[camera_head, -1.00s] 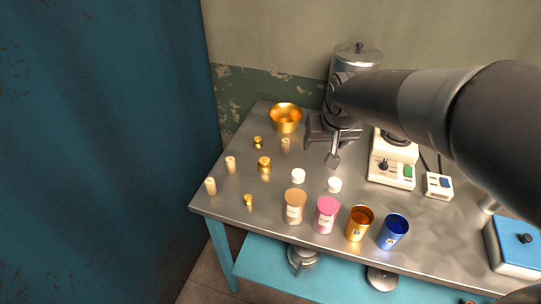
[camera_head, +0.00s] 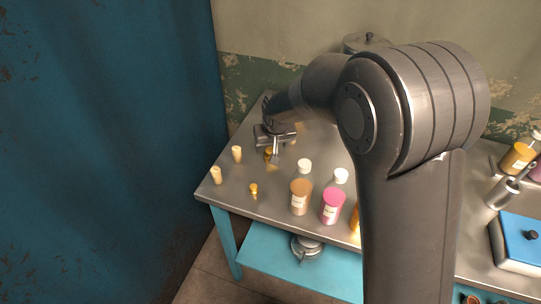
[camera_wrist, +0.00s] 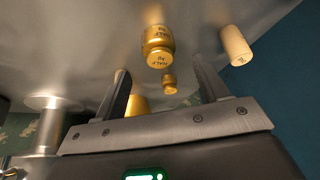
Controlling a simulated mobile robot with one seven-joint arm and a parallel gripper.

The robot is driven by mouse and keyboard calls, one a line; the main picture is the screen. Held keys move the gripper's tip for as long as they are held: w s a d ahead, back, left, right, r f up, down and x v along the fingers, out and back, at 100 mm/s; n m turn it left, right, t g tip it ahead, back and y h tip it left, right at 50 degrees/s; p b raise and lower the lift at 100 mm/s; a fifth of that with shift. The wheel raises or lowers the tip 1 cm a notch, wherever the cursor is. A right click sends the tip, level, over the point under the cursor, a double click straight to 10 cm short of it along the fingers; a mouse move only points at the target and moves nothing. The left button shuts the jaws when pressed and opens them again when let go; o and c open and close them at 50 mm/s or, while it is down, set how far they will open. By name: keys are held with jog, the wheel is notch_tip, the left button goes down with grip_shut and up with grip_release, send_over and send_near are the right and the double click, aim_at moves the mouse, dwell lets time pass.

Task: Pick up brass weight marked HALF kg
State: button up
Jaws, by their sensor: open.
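The brass weight (camera_wrist: 158,48) shows "HALF kg" lettering in the wrist view, just beyond and between the tips of my gripper (camera_wrist: 160,70). My gripper's two fingers are apart, with nothing held. In the head view my gripper (camera_head: 276,150) hangs over the left part of the table, close to the brass weight (camera_head: 268,155), which it partly hides. I cannot tell whether they touch.
Pale cylinders (camera_head: 237,154) (camera_head: 216,175) and a small brass weight (camera_head: 253,189) stand nearby. Brown (camera_head: 301,197) and pink (camera_head: 333,206) jars stand at the front.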

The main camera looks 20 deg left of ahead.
aim_at(270, 150)
jog(key=shift+x, duration=2.7)
jog(key=shift+c, duration=0.6)
jog(key=c, duration=1.3)
jog(key=shift+r, duration=0.1)
